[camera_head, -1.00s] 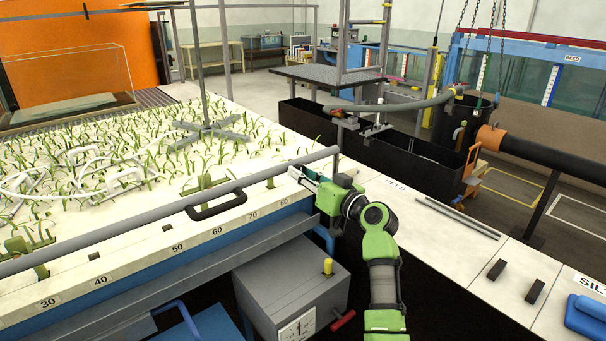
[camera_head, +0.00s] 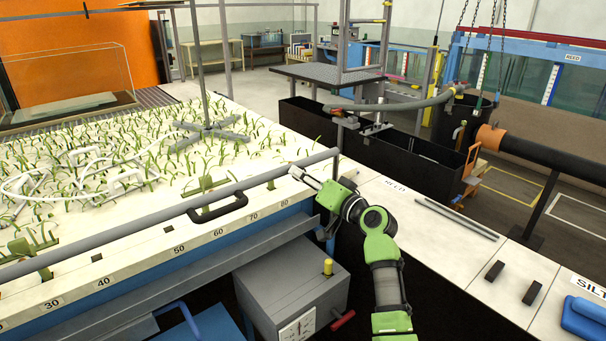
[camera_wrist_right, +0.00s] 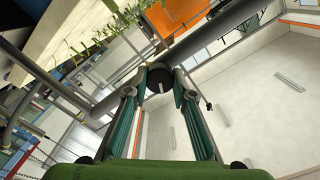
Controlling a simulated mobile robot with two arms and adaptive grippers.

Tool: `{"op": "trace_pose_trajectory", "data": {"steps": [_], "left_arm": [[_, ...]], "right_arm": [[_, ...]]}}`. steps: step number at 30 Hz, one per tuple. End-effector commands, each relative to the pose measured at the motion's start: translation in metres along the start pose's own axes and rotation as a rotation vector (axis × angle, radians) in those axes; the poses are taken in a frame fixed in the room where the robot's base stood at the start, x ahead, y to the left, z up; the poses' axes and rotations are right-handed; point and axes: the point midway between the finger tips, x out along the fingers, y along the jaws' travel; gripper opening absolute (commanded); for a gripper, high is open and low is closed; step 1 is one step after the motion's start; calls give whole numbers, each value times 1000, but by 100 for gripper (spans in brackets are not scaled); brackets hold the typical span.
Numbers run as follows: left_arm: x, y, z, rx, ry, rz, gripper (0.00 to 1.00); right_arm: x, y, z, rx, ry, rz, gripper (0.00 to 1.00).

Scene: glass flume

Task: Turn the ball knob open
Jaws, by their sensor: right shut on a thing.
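The ball knob (camera_wrist_right: 158,78) shows in the right wrist view as a dark, rounded thing with a small pale mark, in front of a grey pipe. My right gripper (camera_wrist_right: 157,88) has a fingertip on each side of it and is shut on it. In the head view my right gripper (camera_head: 300,174) reaches up and left to the bench edge, near the end of the long grey pipe (camera_head: 120,231). The knob cannot be made out clearly there. My left gripper is not in view.
A black handle (camera_head: 217,208) sits on the bench front beside the scale numbers. A grey box (camera_head: 290,285) with a dial and a yellow knob stands below. A white ledge (camera_head: 425,232) with loose rods and black blocks runs to the right.

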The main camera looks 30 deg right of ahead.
Motion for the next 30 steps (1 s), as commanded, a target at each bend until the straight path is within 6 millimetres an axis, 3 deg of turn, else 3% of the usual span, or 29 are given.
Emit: {"op": "trace_pose_trajectory", "data": {"steps": [30], "left_arm": [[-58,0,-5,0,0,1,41]], "right_arm": [[0,0,-2,925,3,1,2]]}}
